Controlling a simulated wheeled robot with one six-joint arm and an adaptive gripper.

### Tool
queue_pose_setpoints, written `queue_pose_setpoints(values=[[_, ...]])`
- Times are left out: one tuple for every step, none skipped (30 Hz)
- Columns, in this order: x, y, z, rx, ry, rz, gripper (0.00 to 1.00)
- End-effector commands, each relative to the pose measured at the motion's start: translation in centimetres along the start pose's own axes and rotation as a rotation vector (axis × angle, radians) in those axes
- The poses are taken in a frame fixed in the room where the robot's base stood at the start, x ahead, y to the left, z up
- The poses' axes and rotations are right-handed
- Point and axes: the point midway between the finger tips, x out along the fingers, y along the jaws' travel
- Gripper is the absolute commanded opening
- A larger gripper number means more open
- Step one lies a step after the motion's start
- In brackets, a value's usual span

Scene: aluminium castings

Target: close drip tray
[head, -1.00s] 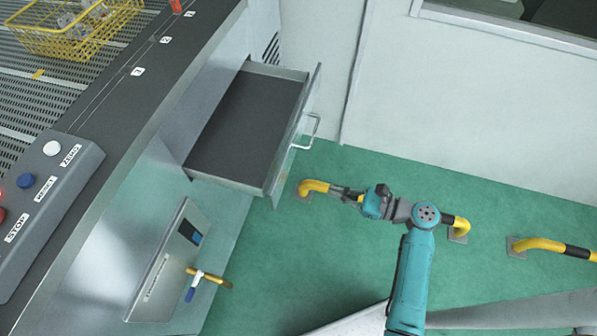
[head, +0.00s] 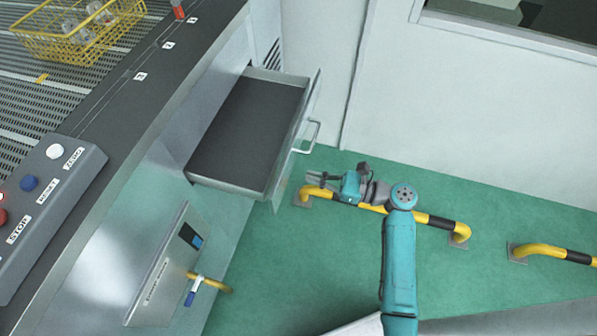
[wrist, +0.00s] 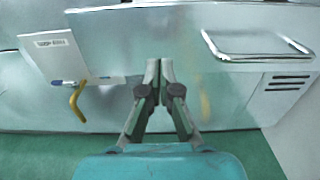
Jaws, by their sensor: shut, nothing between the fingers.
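The drip tray (head: 245,135) is a wide metal drawer with a dark inside, pulled out of the machine's side in the head view. Its front panel (head: 292,140) carries a silver bar handle (head: 312,137). In the wrist view the handle (wrist: 258,45) is at the upper right of the panel. My gripper (head: 308,179) is to the right of the front panel's near part, apart from the handle. In the wrist view my gripper (wrist: 159,68) is shut and empty, pointing at the panel left of the handle. Whether it touches the panel is not clear.
A yellow-black floor rail (head: 440,222) runs under my arm, with another rail (head: 560,250) farther right. A control panel (head: 45,185) and a yellow basket (head: 80,35) are on the machine top. A valve handle (head: 212,284) sticks out below. Green floor (head: 290,265) is clear.

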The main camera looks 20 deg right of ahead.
Motion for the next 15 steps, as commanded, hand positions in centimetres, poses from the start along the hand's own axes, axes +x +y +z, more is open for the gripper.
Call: queue_pose_setpoints(values=[[0.9,0.1,0.0,0.000,0.000,0.004,0.00],[1.4,0.1,0.0,0.000,0.001,0.004,0.00],[1.9,0.1,0.0,0.000,0.001,0.004,0.00],[2.3,0.1,0.0,0.000,0.001,0.003,0.00],[2.6,0.1,0.0,-0.001,0.001,0.003,0.00],[3.1,0.1,0.0,-0.001,0.001,0.003,0.00],[3.4,0.1,0.0,-0.001,0.001,0.002,0.00],[3.6,0.1,0.0,-0.001,0.001,0.002,0.00],[3.9,0.0,0.0,-0.001,0.001,0.002,0.00],[4.1,0.0,0.0,-0.001,0.001,0.001,0.00],[4.2,0.0,0.0,-0.001,0.000,0.001,0.00],[4.4,0.0,0.0,-0.001,0.000,0.000,0.00],[4.5,0.0,0.0,-0.001,0.000,0.000,0.00],[4.5,0.0,0.0,-0.001,0.000,0.000,0.00],[4.6,0.0,0.0,-0.001,0.000,0.000,0.00]])
